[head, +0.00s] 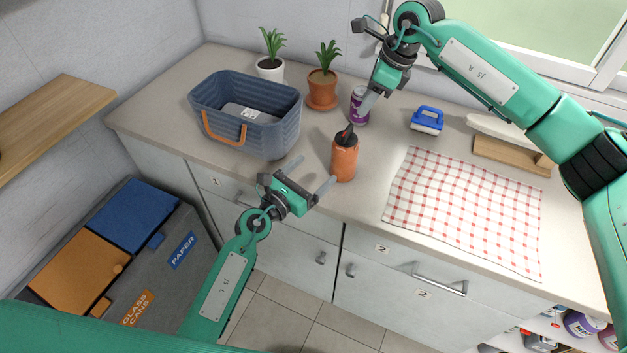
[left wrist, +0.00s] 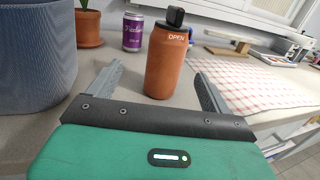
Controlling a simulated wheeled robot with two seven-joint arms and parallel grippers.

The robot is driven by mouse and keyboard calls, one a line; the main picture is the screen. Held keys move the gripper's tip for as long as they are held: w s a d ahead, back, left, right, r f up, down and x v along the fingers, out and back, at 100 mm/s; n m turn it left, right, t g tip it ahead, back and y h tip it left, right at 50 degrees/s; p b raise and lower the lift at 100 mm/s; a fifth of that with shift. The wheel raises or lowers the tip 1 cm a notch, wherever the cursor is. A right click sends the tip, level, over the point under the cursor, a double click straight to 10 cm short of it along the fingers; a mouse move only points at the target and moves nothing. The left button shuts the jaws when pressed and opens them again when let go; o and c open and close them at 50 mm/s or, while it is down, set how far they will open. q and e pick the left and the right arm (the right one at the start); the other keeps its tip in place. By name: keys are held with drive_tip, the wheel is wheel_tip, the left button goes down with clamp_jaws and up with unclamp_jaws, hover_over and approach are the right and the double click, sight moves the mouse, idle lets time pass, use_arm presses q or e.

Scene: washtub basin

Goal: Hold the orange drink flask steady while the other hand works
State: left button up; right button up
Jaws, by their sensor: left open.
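The orange drink flask (head: 344,160) stands upright on the counter near its front edge, with a black lid. In the left wrist view the flask (left wrist: 167,62) stands ahead, between the lines of my two fingers. My left gripper (head: 314,172) is open and empty, just left of and in front of the flask, apart from it. My right gripper (head: 364,102) reaches down from above at a purple can (head: 360,108) behind the flask. Whether its fingers are closed on the can is not clear. The can also shows in the left wrist view (left wrist: 133,32).
A blue-grey basket (head: 285,138) with an orange handle stands left of the flask. Two potted plants (head: 322,92) are behind. Bins (head: 120,260) stand on the floor.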

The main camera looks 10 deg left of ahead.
sight(348, 151)
use_arm(q)
drive_tip(key=shift+s+d+f, duration=0.35)
drive_tip(key=shift+s+f, duration=0.05)
drive_tip(key=shift+f, duration=0.15)
drive_tip(key=shift+d+f, duration=0.15)
drive_tip(key=shift+d, duration=0.1)
drive_tip(key=x, duration=1.3)
drive_tip(key=shift+w+d+f, duration=0.1)
drive_tip(key=shift+w+f, duration=0.05)
drive_tip(key=shift+w, duration=0.1)
drive_tip(key=shift+c, duration=0.4)
drive_tip(key=c, duration=1.2)
drive_tip(key=shift+c, duration=0.2)
